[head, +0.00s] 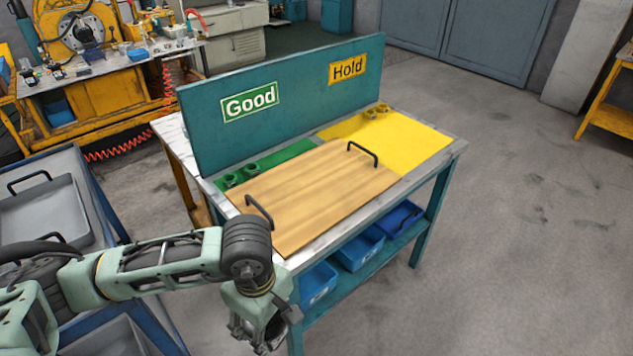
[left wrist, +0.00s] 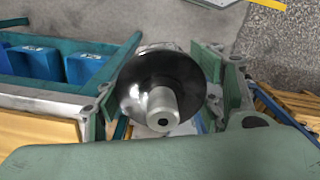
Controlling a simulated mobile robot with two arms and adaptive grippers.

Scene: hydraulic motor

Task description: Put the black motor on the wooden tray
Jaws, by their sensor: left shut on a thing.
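The wooden tray (head: 315,190), with a black handle at each end, lies flat on the workbench and looks empty. My left gripper (head: 258,335) points down in front of the bench's near left corner, outside the tray. In the left wrist view, the black motor (left wrist: 150,85) shows as a round dark disc with a silver shaft facing the camera. It sits between the fingers of my left gripper, which is shut on it. In the head view the motor is hidden or too unclear to make out. My right gripper is not in view.
A teal board with "Good" and "Hold" signs (head: 347,68) stands behind the tray. Green (head: 270,168) and yellow (head: 415,140) mats with small parts lie beside it. Blue bins (head: 360,248) sit on the lower shelf. A blue cart (head: 100,200) stands at the left.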

